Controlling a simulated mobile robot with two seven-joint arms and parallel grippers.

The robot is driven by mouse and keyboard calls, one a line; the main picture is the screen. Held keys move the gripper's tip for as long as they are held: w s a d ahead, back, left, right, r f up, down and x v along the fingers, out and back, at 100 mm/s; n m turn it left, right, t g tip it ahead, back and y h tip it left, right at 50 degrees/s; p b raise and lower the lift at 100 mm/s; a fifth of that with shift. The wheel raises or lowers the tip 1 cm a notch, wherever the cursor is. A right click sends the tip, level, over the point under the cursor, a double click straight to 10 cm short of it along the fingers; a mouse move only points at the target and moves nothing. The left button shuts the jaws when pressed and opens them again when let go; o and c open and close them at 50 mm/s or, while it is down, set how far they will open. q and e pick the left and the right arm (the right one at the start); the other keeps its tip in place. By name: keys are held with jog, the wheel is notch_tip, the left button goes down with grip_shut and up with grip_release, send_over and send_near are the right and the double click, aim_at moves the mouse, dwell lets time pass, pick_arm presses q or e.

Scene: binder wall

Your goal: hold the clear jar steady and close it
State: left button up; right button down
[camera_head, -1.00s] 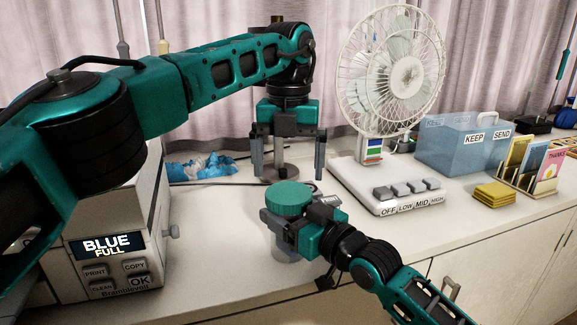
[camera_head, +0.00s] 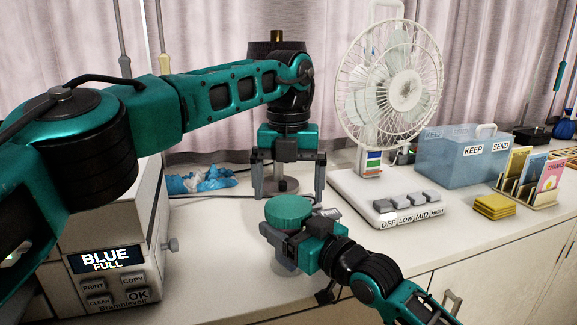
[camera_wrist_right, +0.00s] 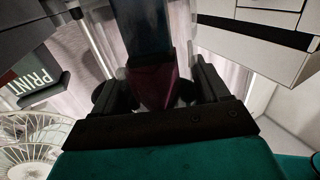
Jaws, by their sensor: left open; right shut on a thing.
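The clear jar (camera_head: 283,262) stands upright on the counter, with a teal round lid (camera_head: 289,208) on its top. I cannot tell how tightly the lid sits. My right gripper (camera_head: 287,240) is shut on the jar from the right, below the lid, and hides much of its wall. In the right wrist view a dark red patch shows between the fingers of my right gripper (camera_wrist_right: 155,95). My left gripper (camera_head: 289,188) is open and points down, just above and behind the lid in the picture, with nothing between its fingers.
A white machine (camera_head: 110,235) reading BLUE FULL stands at left. A fan (camera_head: 388,95) with a button base (camera_head: 375,190) stands behind right. A blue box (camera_head: 460,158), card rack (camera_head: 530,190) and yellow stack (camera_head: 494,206) lie further right. Counter in front of the jar is free.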

aim_at(289, 205)
pick_arm(q)
jog(key=shift+f, duration=1.6)
jog(key=c, duration=0.9)
jog(key=m, duration=0.3)
jog(key=shift+c, duration=0.2)
jog(key=o, duration=0.9)
jog(key=shift+o, duration=0.2)
